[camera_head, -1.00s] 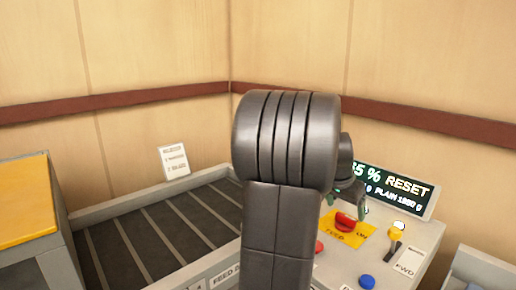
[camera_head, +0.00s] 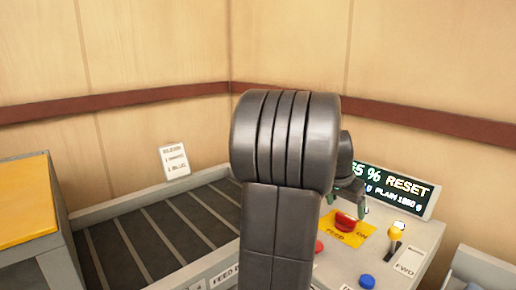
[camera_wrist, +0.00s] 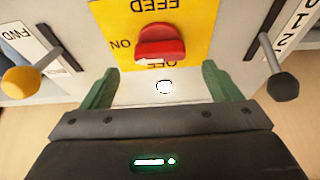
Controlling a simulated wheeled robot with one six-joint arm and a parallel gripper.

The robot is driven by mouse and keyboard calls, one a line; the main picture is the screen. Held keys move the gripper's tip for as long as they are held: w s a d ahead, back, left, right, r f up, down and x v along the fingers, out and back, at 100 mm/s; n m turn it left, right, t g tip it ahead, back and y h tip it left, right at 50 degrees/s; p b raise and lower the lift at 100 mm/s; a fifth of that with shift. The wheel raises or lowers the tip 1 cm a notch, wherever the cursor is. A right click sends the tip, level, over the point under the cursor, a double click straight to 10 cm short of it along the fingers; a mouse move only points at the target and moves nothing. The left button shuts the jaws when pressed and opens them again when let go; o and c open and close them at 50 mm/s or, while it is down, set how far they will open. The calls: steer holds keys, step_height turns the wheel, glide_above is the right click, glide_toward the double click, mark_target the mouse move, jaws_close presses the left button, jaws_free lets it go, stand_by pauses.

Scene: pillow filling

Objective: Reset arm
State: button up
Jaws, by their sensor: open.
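My gripper (camera_wrist: 160,72) is open, its two green fingers spread and nothing between them. In the wrist view the fingers sit over the control panel, just short of a red switch (camera_wrist: 160,42) on a yellow plate marked FEED, ON and OFF.
A display (camera_head: 393,190) reading RESET stands behind the panel. A yellow-knobbed FWD lever (camera_head: 396,234) and a blue button (camera_head: 367,282) are near the switch. A dark-knobbed lever (camera_wrist: 283,84) stands on the other side. A slatted conveyor (camera_head: 150,240) lies left.

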mark_target(347, 216)
steer(key=x, duration=0.4)
steer(key=shift+p, duration=0.3)
steer(key=shift+n+y+p, duration=0.3)
steer(key=shift+n, duration=0.4)
steer(key=shift+d+n+t+y+p, duration=0.1)
steer(key=shift+n+t+y+p, duration=0.3)
steer(key=shift+n, duration=0.8)
steer(key=shift+d+n+t+y+p, duration=0.1)
steer(key=shift+n+t+y+p, duration=0.3)
steer(key=shift+n, duration=0.8)
steer(key=shift+d+n+y+p, duration=0.1)
steer(key=shift+n+y+p, duration=0.45)
steer(key=shift+n, duration=1.05)
steer(key=shift+n+y+p, duration=0.3)
steer(key=shift+n+y, duration=0.35)
steer(key=shift+n, duration=0.95)
steer(key=v, duration=0.6)
steer(key=shift+b, duration=0.35)
steer(key=shift+r, duration=0.1)
